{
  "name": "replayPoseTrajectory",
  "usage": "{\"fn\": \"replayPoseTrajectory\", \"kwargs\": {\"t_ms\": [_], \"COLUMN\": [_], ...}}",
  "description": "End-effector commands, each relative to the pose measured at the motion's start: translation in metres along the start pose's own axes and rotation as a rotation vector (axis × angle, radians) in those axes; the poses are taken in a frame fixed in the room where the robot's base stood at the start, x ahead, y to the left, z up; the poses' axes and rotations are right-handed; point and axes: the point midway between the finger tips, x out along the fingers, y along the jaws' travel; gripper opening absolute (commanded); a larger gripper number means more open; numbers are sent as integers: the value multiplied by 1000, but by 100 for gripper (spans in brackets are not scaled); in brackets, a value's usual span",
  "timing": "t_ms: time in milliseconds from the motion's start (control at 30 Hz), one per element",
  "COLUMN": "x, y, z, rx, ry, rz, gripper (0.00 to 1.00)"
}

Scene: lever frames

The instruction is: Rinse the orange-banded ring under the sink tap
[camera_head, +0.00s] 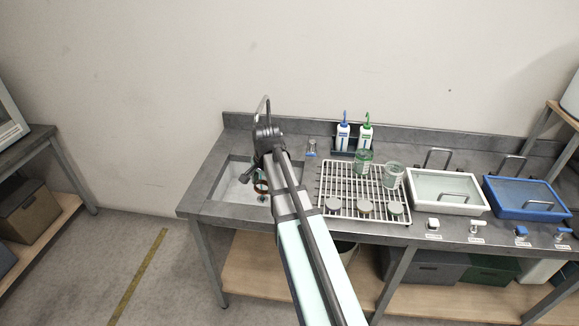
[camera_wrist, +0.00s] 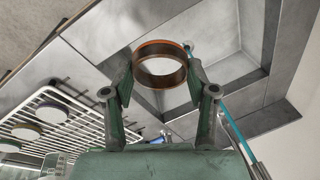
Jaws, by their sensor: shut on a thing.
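The orange-banded ring (camera_wrist: 160,81) is brown with an orange rim, and its open middle faces the wrist camera. My gripper (camera_wrist: 160,76) is shut on it, with one finger at each side. In the head view the ring (camera_head: 261,188) is over the sink basin (camera_head: 228,192), at the end of my arm. The tap (camera_head: 266,112) rises behind the basin, its lower part hidden by my arm.
A white drying rack (camera_head: 337,185) with jars and round lids stands right of the sink. Further right are a white tray (camera_head: 447,207) and a blue tray (camera_head: 524,211). Two bottles (camera_head: 343,138) stand at the back. The sink's rim surrounds the ring.

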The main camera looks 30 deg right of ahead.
Motion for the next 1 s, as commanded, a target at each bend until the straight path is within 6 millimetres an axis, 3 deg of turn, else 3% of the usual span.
{"fn": "replayPoseTrajectory", "kwargs": {"t_ms": [33, 200, 400, 667, 1000], "x": [2, 6, 7, 11, 22], "y": [1, 15, 27, 23, -3], "z": [-28, -87, -127, -135, -133], "rx": [130, 516, 767, 826, 822], "ry": [2, 22, 52, 61, 60], "rz": [-11, -68, -118, -131, -130], "gripper": [20, 20, 20, 20, 20]}}
